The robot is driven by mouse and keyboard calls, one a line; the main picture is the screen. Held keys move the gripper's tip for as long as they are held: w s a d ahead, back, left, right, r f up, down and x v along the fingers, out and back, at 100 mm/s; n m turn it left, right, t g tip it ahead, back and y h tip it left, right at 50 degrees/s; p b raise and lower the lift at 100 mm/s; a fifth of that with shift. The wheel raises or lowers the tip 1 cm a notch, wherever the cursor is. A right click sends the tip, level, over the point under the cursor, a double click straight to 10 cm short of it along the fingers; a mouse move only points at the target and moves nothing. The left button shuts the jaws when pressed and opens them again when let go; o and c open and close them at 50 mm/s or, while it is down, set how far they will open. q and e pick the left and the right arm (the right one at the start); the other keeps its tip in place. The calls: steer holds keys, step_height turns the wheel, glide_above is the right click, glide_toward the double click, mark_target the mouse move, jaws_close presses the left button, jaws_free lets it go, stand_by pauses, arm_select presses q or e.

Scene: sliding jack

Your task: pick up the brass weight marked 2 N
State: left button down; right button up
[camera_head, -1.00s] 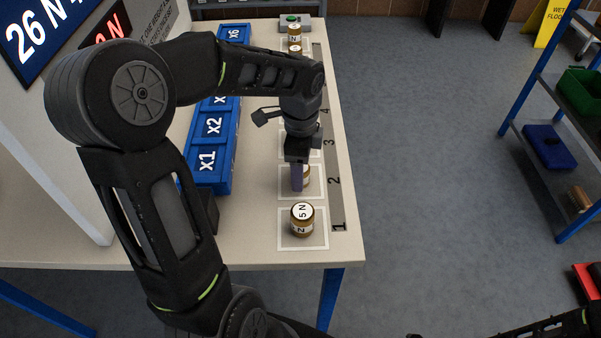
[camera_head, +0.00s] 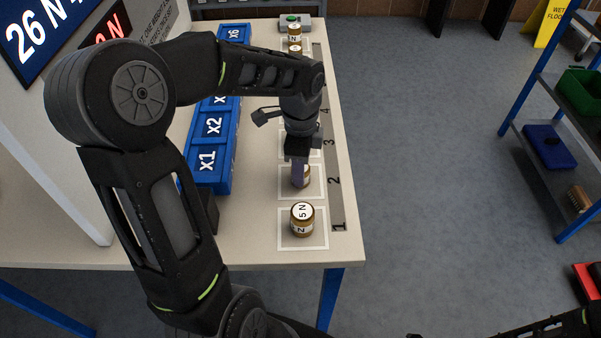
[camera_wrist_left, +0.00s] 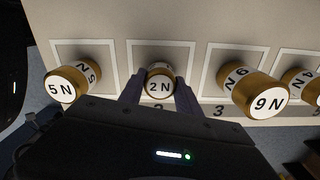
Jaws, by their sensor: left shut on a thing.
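The brass weight marked 2 N (camera_wrist_left: 160,87) stands on the square numbered 2. It sits between the two fingers of my left gripper (camera_wrist_left: 159,95), which is shut on it. The weight appears to be still at table level. A dark arm part shows at the bottom right of the head view, but my right gripper's fingers do not show.
A 5 N weight (camera_head: 302,219) stands on square 1, in front of my left gripper. A 9 N weight (camera_wrist_left: 258,92) stands on square 3. Blue bins (camera_head: 212,150) marked x1, x2 and up line the left. The table's right edge is close by.

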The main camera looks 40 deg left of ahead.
arm_select(q)
step_height(320, 180, up, 10)
steer(key=shift+r+b, duration=0.1)
steer(key=shift+b, duration=0.2)
stand_by(0.4)
stand_by(0.5)
